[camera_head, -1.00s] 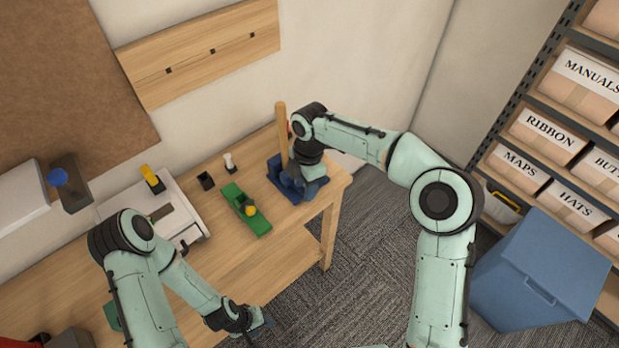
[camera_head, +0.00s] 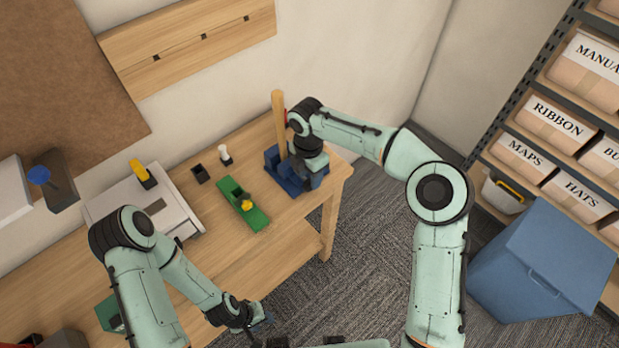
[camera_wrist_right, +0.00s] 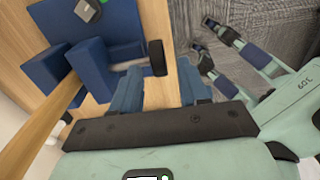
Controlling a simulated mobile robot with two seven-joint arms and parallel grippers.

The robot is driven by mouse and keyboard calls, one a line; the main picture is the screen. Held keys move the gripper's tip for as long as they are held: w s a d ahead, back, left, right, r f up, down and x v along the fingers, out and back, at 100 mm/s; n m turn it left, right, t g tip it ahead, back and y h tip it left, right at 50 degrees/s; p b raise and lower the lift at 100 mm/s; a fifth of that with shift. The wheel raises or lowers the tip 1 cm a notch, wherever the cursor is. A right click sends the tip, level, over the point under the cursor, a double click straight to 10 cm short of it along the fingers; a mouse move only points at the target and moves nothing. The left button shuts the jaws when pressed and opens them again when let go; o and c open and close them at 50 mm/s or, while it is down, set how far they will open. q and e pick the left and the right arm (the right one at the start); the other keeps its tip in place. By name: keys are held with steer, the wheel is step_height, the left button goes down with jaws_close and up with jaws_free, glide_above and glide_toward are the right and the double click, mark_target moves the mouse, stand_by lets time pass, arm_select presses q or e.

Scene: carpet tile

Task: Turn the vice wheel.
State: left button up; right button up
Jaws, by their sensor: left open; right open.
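The blue vice (camera_head: 274,160) sits at the right end of the wooden bench, with a tall wooden board (camera_head: 279,120) standing upright at it. In the right wrist view the vice (camera_wrist_right: 100,40) fills the upper left. A small dark bar (camera_wrist_right: 158,57), perhaps the vice wheel seen edge-on, lies just ahead of and between my right fingers. My right gripper (camera_wrist_right: 160,85) is open and points at the vice; in the head view my wrist hides most of it. Contact cannot be told. My left gripper (camera_head: 262,318) is open, low by the bench's front edge, away from the vice.
A green tool (camera_head: 255,217) with a yellow knob, a small black holder (camera_head: 200,174) and a white-topped piece (camera_head: 225,154) stand left of the vice. A blue bin (camera_head: 540,265) and shelves of labelled boxes (camera_head: 545,120) are at the right. Carpet in front is clear.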

steer(key=shift+f, duration=0.65)
jaws_close()
steer(key=t+h, duration=0.1)
steer(key=a+t+h, duration=0.1)
steer(key=shift+s+h, duration=0.3)
steer(key=shift+s+a+f+t+h, duration=0.2)
steer(key=shift+t+h, duration=0.35)
steer(key=shift+h, duration=0.2)
steer(key=shift+s+a+f+t+h, duration=0.1)
steer(key=shift+a+f+t+h, duration=0.05)
steer(key=shift+t+h, duration=0.5)
